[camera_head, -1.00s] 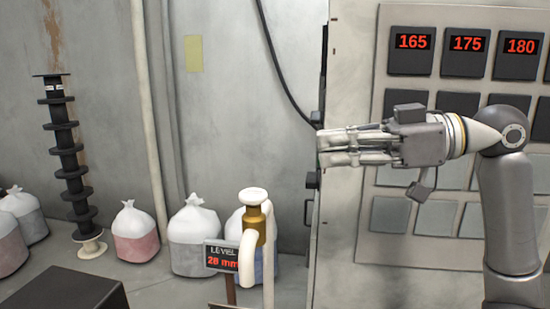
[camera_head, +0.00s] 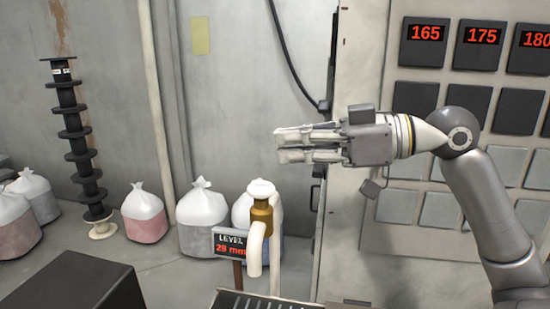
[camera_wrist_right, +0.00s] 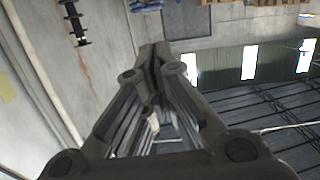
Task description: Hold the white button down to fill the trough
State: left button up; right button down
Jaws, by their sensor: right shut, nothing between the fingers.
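The white button (camera_head: 261,188) is a round cap on top of a brass valve body (camera_head: 261,212) with a white curved spout. A level display (camera_head: 230,246) beside it reads about 28 or 29 mm in red. The trough (camera_head: 226,298) appears to be the dark ridged thing with a pale rim at the bottom edge, mostly cut off. My right gripper (camera_head: 277,145) is shut and empty, pointing left, above and slightly right of the button and apart from it. Its closed fingers also show in the right wrist view (camera_wrist_right: 153,55). My left gripper is not in view.
A panel with dark and grey tiles (camera_head: 425,100) and red numbers stands at the right. Several tied bags (camera_head: 145,212) line the wall, with a tall black spool stack (camera_head: 75,140) at the left. A dark box (camera_head: 75,285) sits at lower left.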

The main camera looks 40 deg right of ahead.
aim_at(261, 195)
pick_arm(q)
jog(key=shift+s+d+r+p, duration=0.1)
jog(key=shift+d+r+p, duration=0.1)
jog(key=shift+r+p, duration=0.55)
pick_arm(e)
jog(key=f, duration=0.1)
jog(key=w+a+f, duration=0.1)
jog(key=f, duration=0.1)
jog(key=w+f, duration=0.1)
jog(key=shift+w+a+f, duration=0.15)
jog(key=shift+a+f, duration=0.1)
jog(key=shift+a, duration=0.05)
pick_arm(q)
jog(key=shift+b, duration=0.3)
pick_arm(e)
jog(key=shift+f, duration=0.1)
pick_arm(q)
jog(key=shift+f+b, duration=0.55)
pick_arm(e)
jog(key=shift+f, duration=0.8)
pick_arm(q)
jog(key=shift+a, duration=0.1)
pick_arm(e)
jog(key=shift+f, duration=0.15)
dwell(0.8)
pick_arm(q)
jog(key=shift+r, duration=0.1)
